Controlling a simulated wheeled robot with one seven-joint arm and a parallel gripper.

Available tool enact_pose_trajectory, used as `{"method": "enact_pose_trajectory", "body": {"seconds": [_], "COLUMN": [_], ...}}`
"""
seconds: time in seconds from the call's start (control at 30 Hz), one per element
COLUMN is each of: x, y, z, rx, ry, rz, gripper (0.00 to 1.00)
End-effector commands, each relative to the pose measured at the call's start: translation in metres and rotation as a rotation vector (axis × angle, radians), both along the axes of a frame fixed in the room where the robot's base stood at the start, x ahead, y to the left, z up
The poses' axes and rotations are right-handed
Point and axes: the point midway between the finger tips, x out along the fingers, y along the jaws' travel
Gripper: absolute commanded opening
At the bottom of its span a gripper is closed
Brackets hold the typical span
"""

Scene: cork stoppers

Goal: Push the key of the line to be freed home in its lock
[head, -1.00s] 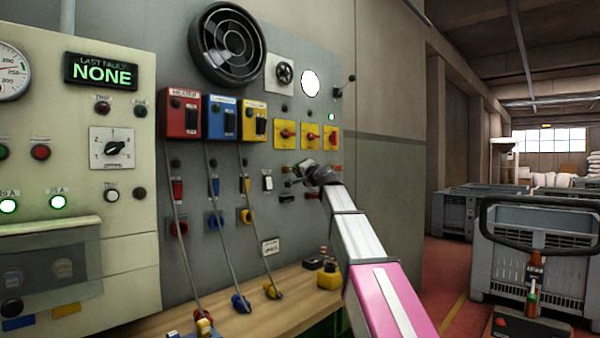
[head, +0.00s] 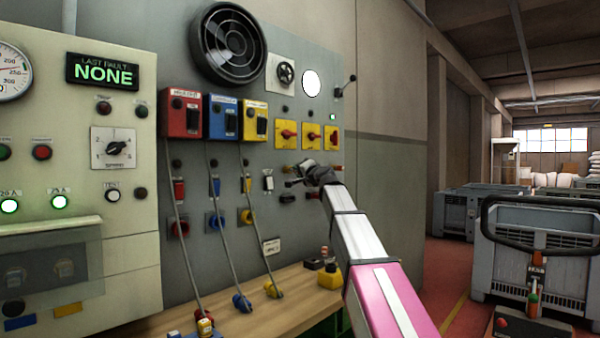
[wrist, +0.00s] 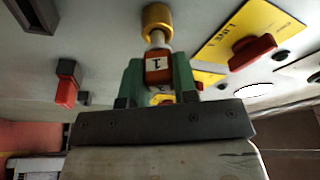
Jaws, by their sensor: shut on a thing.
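My gripper (wrist: 160,85) is shut on an orange-brown key (wrist: 158,62) with a white label reading 1, held between its green fingers in the wrist view. The key's pale shank points at a brass lock (wrist: 157,20) on the grey panel and meets it; how deep it sits I cannot tell. Beside the lock is a yellow plate marked LINE 1 with a red handle (wrist: 253,50). In the head view my gripper (head: 300,175) is at the panel below the yellow switches (head: 288,134), and the key and lock are too small to make out there.
Red, blue and yellow boxes (head: 181,115) with hanging cables are left of my arm. A wooden bench (head: 255,305) runs below the panel, with a small yellow item (head: 329,277) on it. In the wrist view a red switch (wrist: 66,85) is left of my gripper.

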Motion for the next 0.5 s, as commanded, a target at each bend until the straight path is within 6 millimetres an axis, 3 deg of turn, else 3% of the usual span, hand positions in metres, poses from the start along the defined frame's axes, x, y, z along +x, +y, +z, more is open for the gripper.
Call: {"method": "enact_pose_trajectory", "body": {"seconds": [0.5], "x": [0.0051], "y": [0.0047], "z": [0.0002], "rx": [0.0], "ry": [0.0], "rz": [0.0], "gripper": [0.04]}}
